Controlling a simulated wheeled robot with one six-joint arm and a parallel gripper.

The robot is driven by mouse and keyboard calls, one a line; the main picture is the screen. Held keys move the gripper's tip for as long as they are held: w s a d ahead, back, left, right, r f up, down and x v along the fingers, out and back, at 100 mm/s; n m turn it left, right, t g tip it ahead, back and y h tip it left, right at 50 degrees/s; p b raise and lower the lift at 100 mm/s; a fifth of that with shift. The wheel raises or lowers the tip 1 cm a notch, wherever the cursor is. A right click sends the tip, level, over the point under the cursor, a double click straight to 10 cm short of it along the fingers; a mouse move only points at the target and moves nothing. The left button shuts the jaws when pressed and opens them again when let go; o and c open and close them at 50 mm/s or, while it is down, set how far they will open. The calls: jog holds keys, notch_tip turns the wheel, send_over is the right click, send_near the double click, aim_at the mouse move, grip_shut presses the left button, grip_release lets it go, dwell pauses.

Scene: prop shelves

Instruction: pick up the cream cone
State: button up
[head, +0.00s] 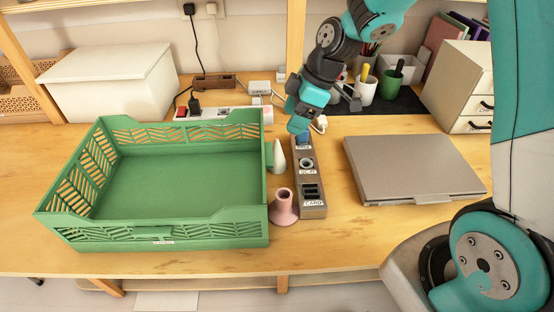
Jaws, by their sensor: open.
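The cream cone (279,157) stands upright on the wooden table, point up, in the narrow gap between the green crate's right side and a dark block with sockets. My gripper (318,118) is above and behind the block, to the right of the cone and apart from it. The gripper is small and partly hidden by my own arm in this view. Nothing shows held in it.
The green crate (155,237) is empty. A pink flared piece (284,208) stands in front of the cone. The socket block (310,190) is close on its right. A closed grey laptop (412,165) lies further right. A power strip (222,114) lies behind the crate.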

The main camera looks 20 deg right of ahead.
aim_at(278, 148)
jog(key=x, duration=0.5)
jog(key=shift+d+p+x, duration=0.15)
jog(key=shift+p+x, duration=0.1)
jog(key=shift+x, duration=1.1)
jog(key=shift+d+p+x, duration=0.1)
jog(key=shift+p+x, duration=0.15)
jog(key=shift+x, duration=1.05)
jog(key=shift+s+f, duration=0.1)
jog(key=shift+f, duration=0.05)
jog(key=c, duration=1)
